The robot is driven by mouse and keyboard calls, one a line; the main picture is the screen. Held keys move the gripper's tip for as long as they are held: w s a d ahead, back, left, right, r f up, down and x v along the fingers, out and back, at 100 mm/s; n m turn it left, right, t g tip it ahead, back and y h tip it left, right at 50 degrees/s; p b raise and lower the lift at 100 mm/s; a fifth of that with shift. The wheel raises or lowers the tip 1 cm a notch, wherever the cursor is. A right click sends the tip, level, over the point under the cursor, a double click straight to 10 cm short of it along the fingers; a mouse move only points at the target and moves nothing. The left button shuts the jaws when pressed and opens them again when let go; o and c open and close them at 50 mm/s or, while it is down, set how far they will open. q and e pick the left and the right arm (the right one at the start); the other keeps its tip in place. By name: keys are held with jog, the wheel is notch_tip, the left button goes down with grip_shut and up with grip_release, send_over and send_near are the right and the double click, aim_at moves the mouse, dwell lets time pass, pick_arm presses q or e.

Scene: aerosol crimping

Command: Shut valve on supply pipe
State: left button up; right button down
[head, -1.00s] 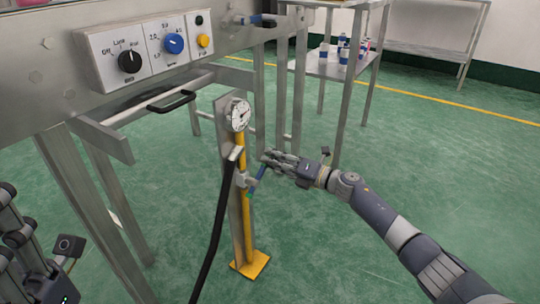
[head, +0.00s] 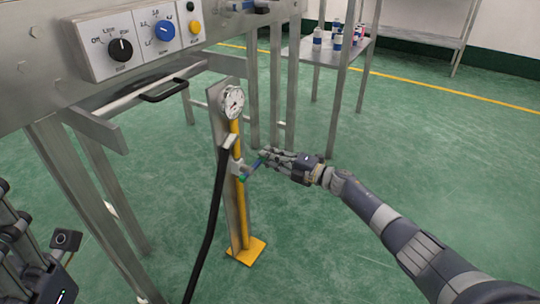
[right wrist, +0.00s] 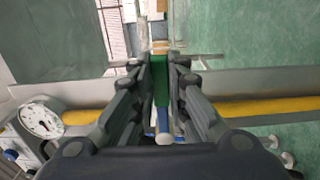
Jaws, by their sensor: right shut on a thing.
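The supply pipe (head: 238,200) is a yellow upright on a metal post, with a white pressure gauge (head: 232,102) at its top. The valve's lever (head: 251,170) is blue and green and slants up to the right from the pipe. My right gripper (head: 266,157) is shut on this lever, right of the pipe. In the right wrist view the green and blue lever (right wrist: 161,95) lies between the two fingers. The gauge also shows there (right wrist: 40,120). My left gripper (head: 35,255) is partly in view at the lower left, away from the pipe; its opening is unclear.
A black hose (head: 214,215) hangs from the pipe's fitting. A control panel (head: 140,38) with knobs sits on the metal machine frame at upper left, with a black handle (head: 168,90) below. A shelf (head: 325,52) with bottles stands behind. The floor at right is open.

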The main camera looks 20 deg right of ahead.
jog(key=shift+f, duration=0.1)
dwell(0.3)
jog(key=c, duration=1.6)
grip_release()
jog(key=shift+d, duration=0.1)
jog(key=v, duration=1.2)
